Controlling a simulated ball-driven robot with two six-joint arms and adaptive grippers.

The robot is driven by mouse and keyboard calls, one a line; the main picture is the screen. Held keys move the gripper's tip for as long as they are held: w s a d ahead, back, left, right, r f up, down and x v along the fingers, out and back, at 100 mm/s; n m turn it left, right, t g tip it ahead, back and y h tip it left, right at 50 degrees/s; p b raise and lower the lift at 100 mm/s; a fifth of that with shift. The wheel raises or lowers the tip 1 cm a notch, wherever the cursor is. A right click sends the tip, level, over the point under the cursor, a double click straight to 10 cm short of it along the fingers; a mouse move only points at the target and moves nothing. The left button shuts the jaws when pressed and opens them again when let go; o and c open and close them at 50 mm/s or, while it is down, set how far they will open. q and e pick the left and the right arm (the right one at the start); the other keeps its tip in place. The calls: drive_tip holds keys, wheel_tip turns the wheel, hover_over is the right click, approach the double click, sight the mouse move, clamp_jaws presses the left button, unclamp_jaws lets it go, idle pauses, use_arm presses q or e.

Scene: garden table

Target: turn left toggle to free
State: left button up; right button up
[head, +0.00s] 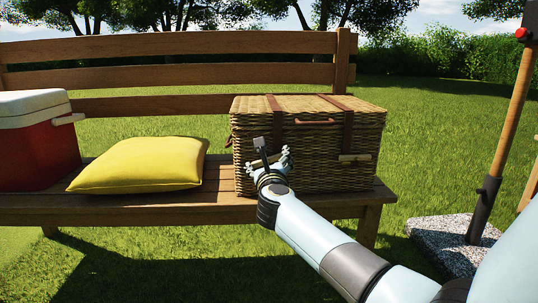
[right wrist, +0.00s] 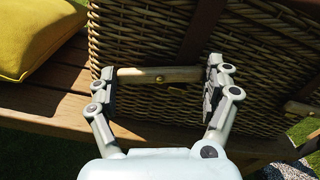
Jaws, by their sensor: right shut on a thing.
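The wicker hamper (head: 310,155) stands closed on the bench, with two brown leather straps over its lid. My right gripper (head: 270,162) is at its front left, at the lower end of the left strap (head: 277,118). In the right wrist view, the left toggle (right wrist: 160,75), a pale wooden bar with a small central pin, lies across the picture between the two fingers. My right gripper (right wrist: 160,82) is shut on its two ends. The right toggle (head: 355,158) lies level across the lower end of the right strap. My left gripper is not in view.
A yellow cushion (head: 140,165) lies on the bench (head: 150,210) left of the hamper. A red cooler with a white lid (head: 35,145) stands at the far left. A wooden-handled pole (head: 508,125) rises from a speckled slab (head: 440,240) at right.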

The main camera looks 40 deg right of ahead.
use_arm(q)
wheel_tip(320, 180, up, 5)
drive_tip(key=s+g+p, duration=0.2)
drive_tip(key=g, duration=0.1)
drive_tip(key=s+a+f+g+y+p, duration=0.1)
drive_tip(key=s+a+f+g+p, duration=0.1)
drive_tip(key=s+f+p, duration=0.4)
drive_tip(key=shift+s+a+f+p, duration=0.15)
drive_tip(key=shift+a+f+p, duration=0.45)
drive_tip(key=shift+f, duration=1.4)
use_arm(e)
drive_tip(key=shift+a+f+n, duration=0.1)
drive_tip(key=shift+f+n, duration=0.05)
drive_tip(key=shift+n, duration=3.55)
drive_tip(key=shift+a+f+n, duration=0.1)
drive_tip(key=shift+n, duration=3.6)
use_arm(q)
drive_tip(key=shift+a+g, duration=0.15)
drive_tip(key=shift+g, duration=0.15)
use_arm(e)
drive_tip(key=o, duration=1)
drive_tip(key=shift+w, duration=0.1)
drive_tip(key=v, duration=1.2)
